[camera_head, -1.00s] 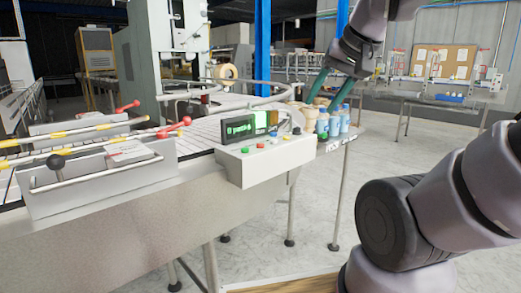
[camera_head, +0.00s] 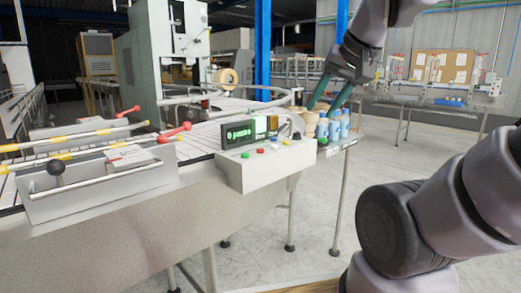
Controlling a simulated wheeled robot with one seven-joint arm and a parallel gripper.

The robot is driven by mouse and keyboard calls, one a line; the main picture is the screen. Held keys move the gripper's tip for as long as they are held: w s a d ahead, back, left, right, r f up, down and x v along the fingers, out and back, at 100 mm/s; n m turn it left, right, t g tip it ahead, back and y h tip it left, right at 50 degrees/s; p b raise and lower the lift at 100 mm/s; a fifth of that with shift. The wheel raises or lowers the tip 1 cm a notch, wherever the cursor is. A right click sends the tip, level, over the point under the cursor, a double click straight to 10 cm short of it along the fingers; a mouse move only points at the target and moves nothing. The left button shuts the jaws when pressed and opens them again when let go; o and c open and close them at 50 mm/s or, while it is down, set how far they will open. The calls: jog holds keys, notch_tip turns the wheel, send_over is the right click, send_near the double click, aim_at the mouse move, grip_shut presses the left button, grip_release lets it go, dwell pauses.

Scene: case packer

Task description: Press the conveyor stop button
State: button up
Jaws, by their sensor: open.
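A white control box (camera_head: 262,174) is mounted on the near side of the conveyor. Several small coloured buttons sit on its sloped top, among them a red button (camera_head: 260,151), a green button (camera_head: 245,155) and a blue button (camera_head: 274,147). Their labels are too small to read, so I cannot tell which is the stop button. A dark display (camera_head: 238,135) with green lit text, seeming to start with "0", stands behind them. My gripper (camera_head: 322,107), with teal fingers, is open behind and right of the box, above or beside blue-capped bottles, apart from the buttons.
Blue-and-white bottles and tan items (camera_head: 310,122) stand at the conveyor's end, close to my fingers. Red-knobbed levers (camera_head: 176,132) and metal rails (camera_head: 60,140) are at left. A tape roll (camera_head: 226,76) is behind.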

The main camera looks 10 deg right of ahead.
grip_shut()
dwell(1.5)
